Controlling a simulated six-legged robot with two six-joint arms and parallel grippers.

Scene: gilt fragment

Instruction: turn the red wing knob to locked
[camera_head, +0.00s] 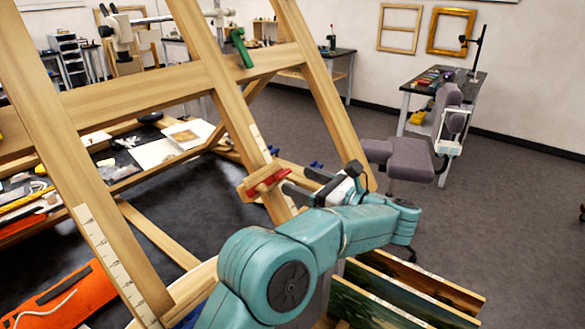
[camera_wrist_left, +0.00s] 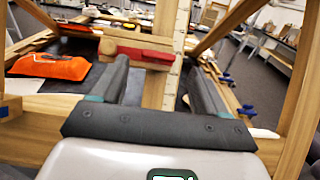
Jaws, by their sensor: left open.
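The red wing knob (camera_head: 265,182) sits on a small wooden block on a slanted easel post, in the middle of the head view. It also shows in the left wrist view as a red bar (camera_wrist_left: 145,54) on the wooden block, beyond the fingertips. My left gripper (camera_head: 298,182) is just right of the knob in the head view, its dark fingers pointing toward it. In the left wrist view its two fingers (camera_wrist_left: 158,66) are spread apart with nothing held between them. I cannot tell whether a finger touches the knob. My right gripper is not in view.
A green handle (camera_head: 240,47) is on the easel's upper crossbar. The easel's wooden posts surround the work area. An orange pouch (camera_head: 65,297) lies at the lower left, and framed paintings (camera_head: 410,295) stand at the lower right. A grey chair (camera_head: 405,157) stands on open floor.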

